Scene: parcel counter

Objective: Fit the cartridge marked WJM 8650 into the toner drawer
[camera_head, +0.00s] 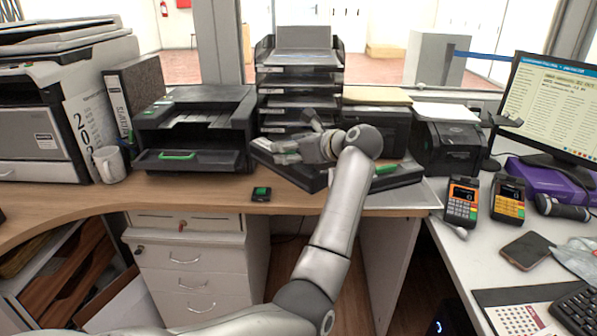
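A dark printer (190,108) stands on the wooden counter at left centre. A dark drawer front with a green handle (177,156) shows on it. A small dark block with a green top (261,194) lies on the counter near the front edge. Its marking is too small to read. My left gripper (283,150) is over a low black tray-like thing (305,178) in front of the letter-tray stack, its fingers pointing left. Whether it is open or holds anything is unclear. A green strip (385,169) shows on the black thing right of my wrist. My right gripper is out of view.
A black letter-tray stack (300,75) stands behind my gripper. A white mug (110,164) and a large copier (45,120) are at left. Card terminals (461,203), a phone (527,250) and a monitor (555,105) crowd the right desk. Counter left of the small block is clear.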

